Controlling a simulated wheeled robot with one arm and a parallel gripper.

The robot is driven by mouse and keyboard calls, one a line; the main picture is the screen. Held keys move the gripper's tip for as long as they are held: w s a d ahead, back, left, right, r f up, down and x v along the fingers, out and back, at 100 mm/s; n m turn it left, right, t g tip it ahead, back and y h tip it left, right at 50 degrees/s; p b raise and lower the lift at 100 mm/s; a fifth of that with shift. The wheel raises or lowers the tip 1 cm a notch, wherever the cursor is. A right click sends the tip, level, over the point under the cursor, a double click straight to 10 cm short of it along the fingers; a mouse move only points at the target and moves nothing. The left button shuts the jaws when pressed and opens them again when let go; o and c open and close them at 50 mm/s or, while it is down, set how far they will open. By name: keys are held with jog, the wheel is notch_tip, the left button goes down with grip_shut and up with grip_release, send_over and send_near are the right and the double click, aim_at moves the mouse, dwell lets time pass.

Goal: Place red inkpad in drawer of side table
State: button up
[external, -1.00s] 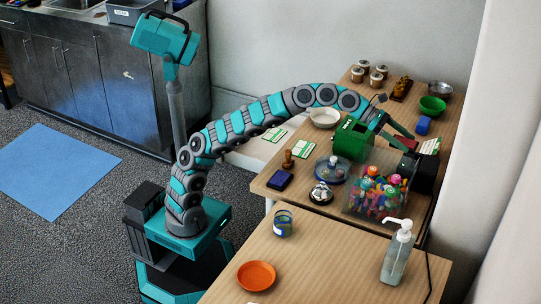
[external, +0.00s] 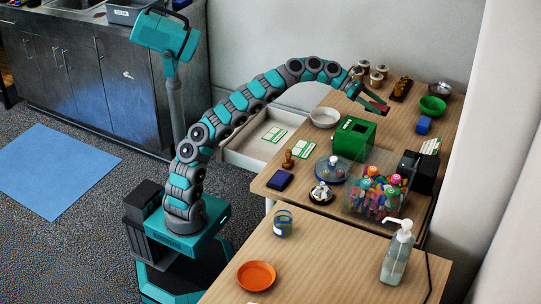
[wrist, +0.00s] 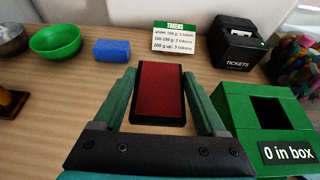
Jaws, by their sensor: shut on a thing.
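The red inkpad (wrist: 158,92), a flat red block with a dark edge, lies between the two teal fingers of my gripper (wrist: 157,76) in the wrist view. My gripper (external: 378,104) is shut on it and holds it above the side table (external: 398,125), behind the green box. The inkpad is small and partly hidden by the fingers in the external view. The drawer (external: 243,160) is pulled out from the left side of the side table. Green-and-white cards (external: 274,134) show in it. My gripper is to the right of the drawer and higher.
A green box (external: 353,138) labelled "0 in box", a white bowl (external: 325,117) and a wooden stamp (external: 288,159) stand near the drawer side. A dark blue inkpad (external: 279,180), a clear bin of toys (external: 375,196) and a ticket printer (external: 418,172) are nearer the front.

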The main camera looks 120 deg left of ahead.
jog(key=shift+s+a+f, duration=0.25)
jog(key=shift+f, duration=0.1)
notch_tip(320, 180, down, 9)
jog(key=shift+f+b, duration=0.15)
jog(key=shift+b, duration=0.8)
jog(key=shift+f, duration=0.1)
jog(key=shift+f, duration=0.15)
jog(key=o, duration=1.5)
jog(key=shift+r, duration=0.25)
jog(key=b+v, duration=0.1)
jog(key=v, duration=1.1)
jog(key=shift+s, duration=0.1)
